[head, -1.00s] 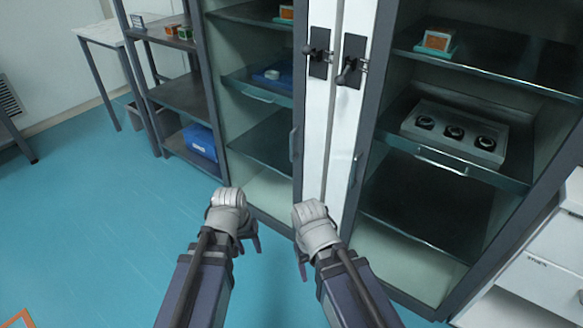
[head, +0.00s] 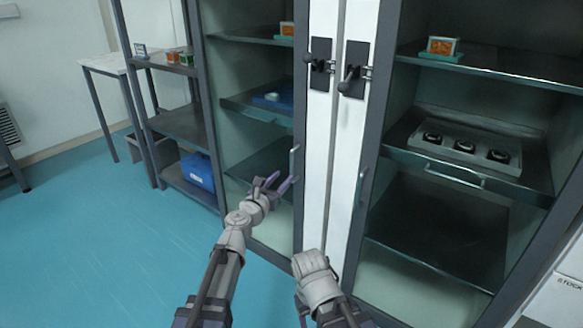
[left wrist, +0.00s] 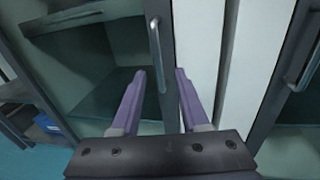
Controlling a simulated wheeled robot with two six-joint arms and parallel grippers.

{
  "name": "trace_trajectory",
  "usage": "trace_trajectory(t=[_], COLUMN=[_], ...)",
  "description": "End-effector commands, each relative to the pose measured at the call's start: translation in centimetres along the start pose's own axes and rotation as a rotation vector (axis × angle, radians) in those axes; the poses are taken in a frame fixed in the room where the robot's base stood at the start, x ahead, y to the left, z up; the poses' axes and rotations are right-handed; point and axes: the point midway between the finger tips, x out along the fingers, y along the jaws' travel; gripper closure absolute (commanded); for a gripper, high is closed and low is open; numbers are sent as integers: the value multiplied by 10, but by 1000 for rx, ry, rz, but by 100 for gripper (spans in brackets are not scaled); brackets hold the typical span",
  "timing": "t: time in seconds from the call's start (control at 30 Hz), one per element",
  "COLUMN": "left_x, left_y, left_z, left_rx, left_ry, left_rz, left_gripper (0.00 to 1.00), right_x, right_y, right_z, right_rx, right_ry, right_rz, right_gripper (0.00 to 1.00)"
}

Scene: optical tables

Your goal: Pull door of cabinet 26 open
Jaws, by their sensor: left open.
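A glass-fronted cabinet with a dark frame stands at centre left; its door (head: 299,100) looks shut. A vertical metal handle (head: 294,160) is on the door's right edge, and it also shows in the left wrist view (left wrist: 155,42). My left gripper (head: 278,183) is open and empty, just below and left of the handle, not around it. In the left wrist view the purple fingers (left wrist: 160,73) point up toward the handle's lower end. My right gripper (head: 301,308) hangs low in front of the cabinets; its fingers are mostly hidden. No number 26 is legible.
A second glass cabinet (head: 370,140) with its own handle (head: 360,187) stands close on the right. Black latches (head: 320,64) sit high between them. A dark shelf rack (head: 180,125) stands to the left. The blue floor (head: 90,240) at left is clear.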

Motion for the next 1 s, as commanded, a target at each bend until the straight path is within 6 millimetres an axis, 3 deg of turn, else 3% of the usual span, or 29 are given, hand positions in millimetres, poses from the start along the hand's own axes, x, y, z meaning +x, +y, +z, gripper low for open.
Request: trace_trajectory(t=[0.37, 0.8, 1.0], left_x=[11, 72, 80], left_y=[3, 4, 3], left_z=[1, 2, 2], left_rx=[-39, -37, -37], left_ry=[-7, -7, -7], left_rz=[12, 11, 11], left_gripper=[55, 55, 55], right_x=[0, 0, 0], right_y=[0, 0, 0], right_z=[0, 0, 0], right_rx=[0, 0, 0], right_ry=[0, 0, 0], right_rz=[0, 0, 0], right_gripper=[36, 36, 36])
